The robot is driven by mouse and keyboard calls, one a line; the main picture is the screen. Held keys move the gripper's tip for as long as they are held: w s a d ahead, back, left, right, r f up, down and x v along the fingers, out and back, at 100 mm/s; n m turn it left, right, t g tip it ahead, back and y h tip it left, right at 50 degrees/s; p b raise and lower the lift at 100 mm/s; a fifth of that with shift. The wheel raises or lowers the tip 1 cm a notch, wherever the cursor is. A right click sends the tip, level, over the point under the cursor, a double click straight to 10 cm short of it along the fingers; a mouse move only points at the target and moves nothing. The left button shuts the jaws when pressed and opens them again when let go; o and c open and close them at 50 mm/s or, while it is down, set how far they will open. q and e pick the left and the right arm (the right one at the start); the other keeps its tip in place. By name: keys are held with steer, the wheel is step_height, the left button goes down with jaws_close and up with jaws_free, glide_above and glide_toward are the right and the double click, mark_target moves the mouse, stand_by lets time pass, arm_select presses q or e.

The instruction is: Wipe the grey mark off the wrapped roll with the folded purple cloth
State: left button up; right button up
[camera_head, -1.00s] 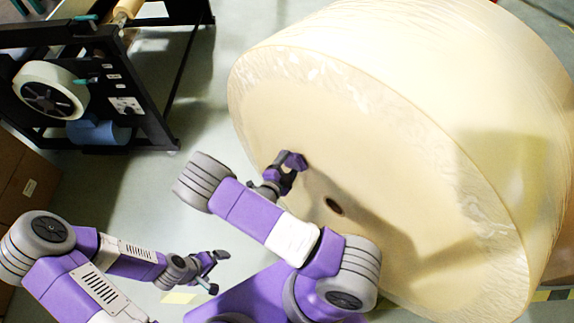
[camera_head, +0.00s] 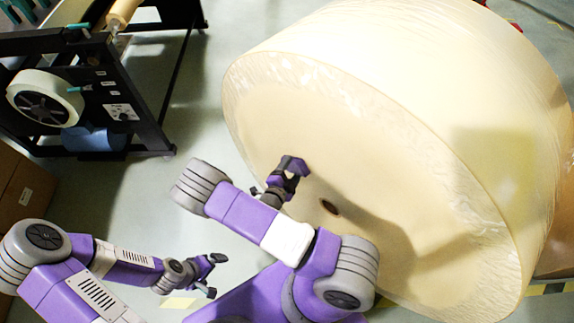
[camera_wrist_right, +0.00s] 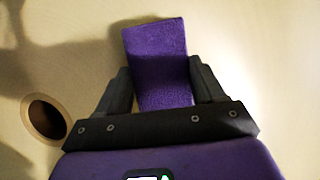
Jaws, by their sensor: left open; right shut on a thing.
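The wrapped roll (camera_head: 390,130) is a huge cream cylinder in clear film, filling the right of the head view. Its flat end, with a dark core hole (camera_head: 330,207), faces me; the hole also shows in the right wrist view (camera_wrist_right: 45,117). My right gripper (camera_head: 294,166) is in front of that end, left of and above the hole. In the right wrist view it is shut on the folded purple cloth (camera_wrist_right: 155,50), which points at the roll face; I cannot tell whether it touches. My left gripper (camera_head: 212,274) is open and empty, low over the floor. I see no clear grey mark, only shadows.
A black machine frame (camera_head: 120,100) with a white reel (camera_head: 68,95) and a blue roll (camera_head: 95,139) stands at the upper left. Cardboard boxes (camera_head: 22,190) are at the left edge. Open floor (camera_head: 190,130) lies between the machine and the roll.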

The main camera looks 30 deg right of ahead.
steer(key=shift+s+d+p, duration=0.25)
steer(key=shift+s+p, duration=0.4)
steer(key=shift+p, duration=0.4)
steer(key=w, duration=0.3)
steer(key=shift+w+a, duration=0.35)
steer(key=shift+a, duration=0.05)
stand_by(0.5)
steer(key=s+a, duration=0.1)
steer(key=a, duration=0.5)
steer(key=shift+s+p, duration=0.25)
steer(key=shift+p, duration=0.05)
stand_by(0.4)
